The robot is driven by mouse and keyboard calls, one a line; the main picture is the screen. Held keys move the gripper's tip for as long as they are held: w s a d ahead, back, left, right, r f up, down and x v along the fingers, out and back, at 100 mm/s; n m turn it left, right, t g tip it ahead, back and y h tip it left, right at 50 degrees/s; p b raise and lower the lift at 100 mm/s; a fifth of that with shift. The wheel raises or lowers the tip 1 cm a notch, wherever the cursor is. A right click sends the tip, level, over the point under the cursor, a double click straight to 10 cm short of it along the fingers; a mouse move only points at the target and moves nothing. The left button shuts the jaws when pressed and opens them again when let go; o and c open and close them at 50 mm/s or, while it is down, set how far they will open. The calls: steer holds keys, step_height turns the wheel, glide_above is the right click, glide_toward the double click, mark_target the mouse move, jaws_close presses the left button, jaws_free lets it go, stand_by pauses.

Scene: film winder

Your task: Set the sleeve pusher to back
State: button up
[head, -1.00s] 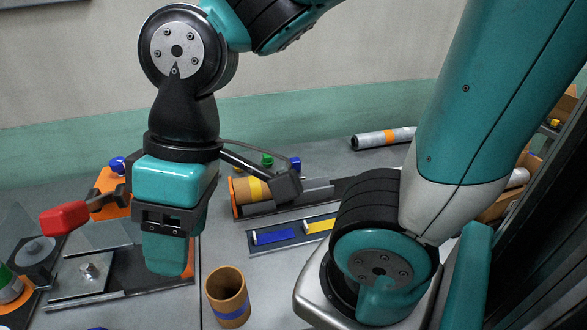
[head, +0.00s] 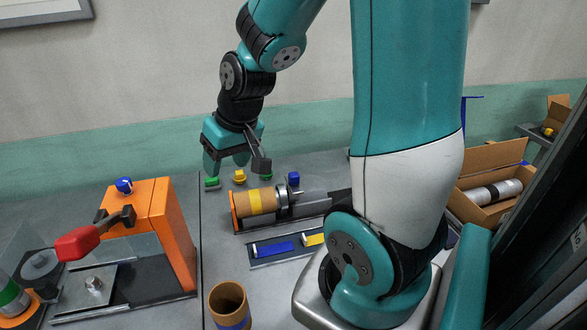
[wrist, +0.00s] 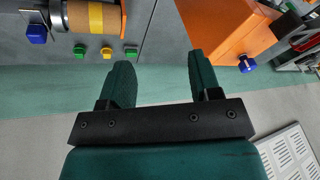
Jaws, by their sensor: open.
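A brown sleeve with a yellow band (head: 257,200) lies on an orange-ended winder rail at the middle of the bench. A grey disc-like part (head: 284,196) at the sleeve's right end looks like the sleeve pusher, though I cannot be sure. The sleeve also shows at the top left of the wrist view (wrist: 90,15). My gripper (head: 227,167) is open and empty, pointing down behind and left of the sleeve, near the small green and yellow knobs. In the wrist view, its fingers (wrist: 160,62) are apart with nothing between them.
An orange block (head: 172,225) with a red-handled lever (head: 77,243) stands on the left. A blue knob (head: 294,179), a yellow knob (head: 239,176) and a green knob (head: 212,183) sit behind the winder. An open brown tube (head: 229,303) stands in front. A carton (head: 486,172) is at right.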

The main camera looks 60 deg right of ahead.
steer(key=s+d+f+m+h+p, duration=0.1)
steer(key=d+f+m+h, duration=0.2)
steer(key=d, duration=1)
steer(key=m+h, duration=0.1)
steer(key=m, duration=0.2)
glide_toward(294, 174)
steer(key=p+x, duration=0.4)
steer(key=x, duration=0.6)
steer(key=shift+f, duration=0.25)
